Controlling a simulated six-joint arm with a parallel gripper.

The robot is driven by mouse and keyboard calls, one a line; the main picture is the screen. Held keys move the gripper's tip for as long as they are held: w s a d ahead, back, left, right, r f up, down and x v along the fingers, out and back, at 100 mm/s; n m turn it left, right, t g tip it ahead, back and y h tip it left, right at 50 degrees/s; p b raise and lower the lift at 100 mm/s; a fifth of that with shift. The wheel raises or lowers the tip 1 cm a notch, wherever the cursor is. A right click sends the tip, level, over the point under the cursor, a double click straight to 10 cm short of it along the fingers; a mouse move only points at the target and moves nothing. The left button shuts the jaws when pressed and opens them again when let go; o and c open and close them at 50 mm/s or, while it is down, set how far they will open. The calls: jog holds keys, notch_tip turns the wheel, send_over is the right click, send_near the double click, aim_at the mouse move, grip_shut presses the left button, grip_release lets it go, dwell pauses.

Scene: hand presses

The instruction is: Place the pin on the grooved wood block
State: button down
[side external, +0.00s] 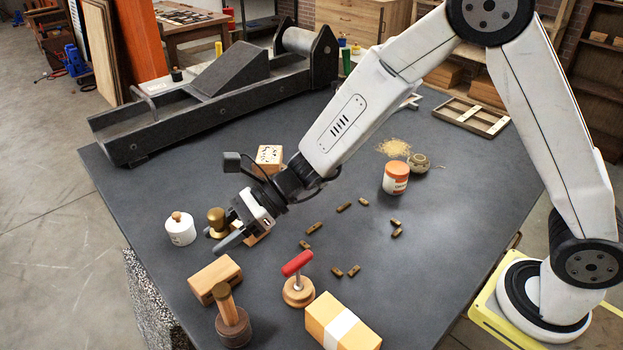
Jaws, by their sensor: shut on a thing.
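My gripper (222,238) is low over the left part of the dark table, its fingers pointing down and left. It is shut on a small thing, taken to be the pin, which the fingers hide. A light wood block (214,277) lies in front of the gripper, apart from it; it looks like the grooved wood block, though its groove is not clear from here. Another wooden piece (262,236) shows partly behind the gripper. Several short brown pins (314,228) lie loose on the table to the right.
A brass press (217,219) stands close beside the fingers, with a white pot (180,229) left of it. A wood-handled press (232,322), a red-handled press (298,285) and a banded block (342,322) stand in front. An orange-white jar (395,178) stands right.

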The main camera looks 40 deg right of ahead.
send_over(214, 274)
jog(key=shift+s+d+f, duration=0.1)
jog(key=shift+f, duration=1)
jog(key=shift+s+d+f, duration=0.1)
jog(key=shift+f, duration=1)
jog(key=shift+a+f, duration=0.1)
jog(key=shift+w+a+f, duration=0.1)
jog(key=shift+w+f, duration=0.05)
jog(key=shift+f, duration=1.55)
jog(key=shift+f, duration=0.15)
jog(key=shift+c, duration=1.2)
grip_release()
